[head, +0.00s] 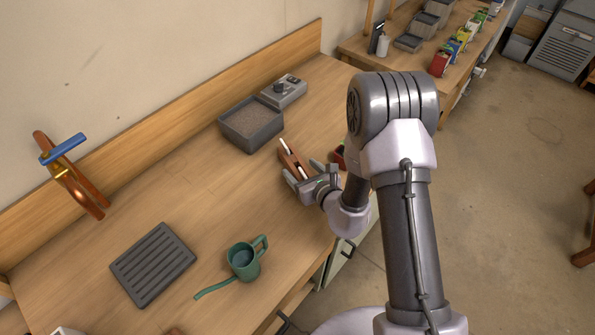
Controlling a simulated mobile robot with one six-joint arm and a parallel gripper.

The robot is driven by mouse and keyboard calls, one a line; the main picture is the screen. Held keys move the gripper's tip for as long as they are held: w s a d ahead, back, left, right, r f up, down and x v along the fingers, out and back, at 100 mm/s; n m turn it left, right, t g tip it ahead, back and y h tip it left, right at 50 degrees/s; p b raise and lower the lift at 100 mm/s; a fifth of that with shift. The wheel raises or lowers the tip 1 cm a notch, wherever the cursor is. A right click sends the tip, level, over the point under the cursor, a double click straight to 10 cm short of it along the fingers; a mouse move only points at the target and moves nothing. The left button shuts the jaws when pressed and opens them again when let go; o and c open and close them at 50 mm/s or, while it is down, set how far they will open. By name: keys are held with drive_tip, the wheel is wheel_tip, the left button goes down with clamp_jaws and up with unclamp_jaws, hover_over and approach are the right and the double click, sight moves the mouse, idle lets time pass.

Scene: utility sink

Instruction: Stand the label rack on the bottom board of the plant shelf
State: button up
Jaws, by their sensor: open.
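A small reddish-brown wooden piece with a white strip, which looks like the label rack (288,153), lies on the wooden bench near its right edge. My gripper (303,171) is open at the near end of this piece, with its fingers close to either side. Whether they touch it cannot be told. No plant shelf can be made out for certain. A wooden unit with upright posts (369,16) stands at the top, partly out of frame, with trays and coloured packets on its board.
A grey tray of soil (251,124) and a grey device (283,91) stand beyond the rack. A green watering can (244,261), a ribbed grey tray (153,264) and a copper tap with a blue handle (68,160) are left. The bench middle is clear. A dark red object (338,156) is partly hidden by my arm.

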drive_tip(key=shift+w+a+f, duration=0.15)
drive_tip(key=shift+w, duration=0.15)
clamp_jaws()
